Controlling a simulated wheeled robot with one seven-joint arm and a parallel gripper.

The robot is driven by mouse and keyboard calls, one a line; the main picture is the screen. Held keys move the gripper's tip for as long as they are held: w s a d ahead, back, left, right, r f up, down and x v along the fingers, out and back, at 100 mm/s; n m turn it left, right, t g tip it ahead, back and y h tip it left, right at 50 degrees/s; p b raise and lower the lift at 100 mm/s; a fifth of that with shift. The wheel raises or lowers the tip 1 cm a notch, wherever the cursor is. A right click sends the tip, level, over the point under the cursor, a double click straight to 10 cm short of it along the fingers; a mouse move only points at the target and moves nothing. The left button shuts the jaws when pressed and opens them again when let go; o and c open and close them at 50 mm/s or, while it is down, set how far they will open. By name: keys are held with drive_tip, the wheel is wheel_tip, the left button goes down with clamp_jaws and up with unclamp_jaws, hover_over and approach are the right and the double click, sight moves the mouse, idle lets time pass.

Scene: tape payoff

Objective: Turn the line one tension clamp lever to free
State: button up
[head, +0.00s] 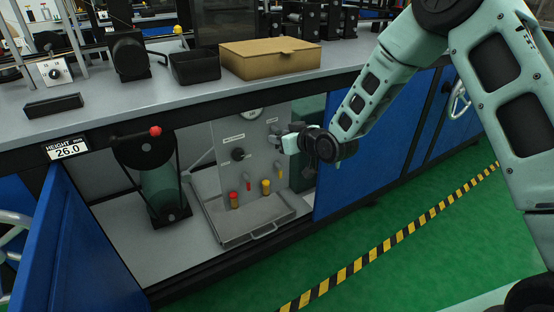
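A grey upright panel (225,170) stands inside the open cabinet below the bench top. It carries a black knob (238,154), a small red-tipped lever (248,183) and a small yellow-tipped lever (279,170). The small labels on it are unreadable, so I cannot tell which part is the line one tension clamp lever. My gripper (286,143) is in front of the panel's right side, right of the knob and above the yellow-tipped lever. It hides part of the panel. Its fingers are too small to show whether they are apart or touching anything.
A red-knobbed black rod (155,131) sticks out near a green cylinder (161,190). A metal tray (250,220) lies before the panel, with red-topped (234,199) and yellow-topped (266,188) pieces. Blue doors (75,250) flank the opening. A cardboard box (270,58) sits above.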

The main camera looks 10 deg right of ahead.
sight(277, 148)
drive_tip(key=w+d+f+m+t+b, duration=0.1)
drive_tip(key=w+d+f+t+b, duration=0.1)
drive_tip(key=d+f+b, duration=0.35)
drive_tip(key=w+d+f+t+b, duration=0.2)
drive_tip(key=w+d+f+t, duration=0.1)
drive_tip(key=f, duration=0.5)
drive_tip(key=b+x, duration=0.1)
drive_tip(key=x, duration=0.4)
drive_tip(key=b+x, duration=0.2)
drive_tip(key=x, duration=0.4)
drive_tip(key=b+x, duration=0.2)
drive_tip(key=x, duration=0.3)
drive_tip(key=shift+w+f, duration=0.25)
drive_tip(key=shift+w, duration=0.15)
clamp_jaws()
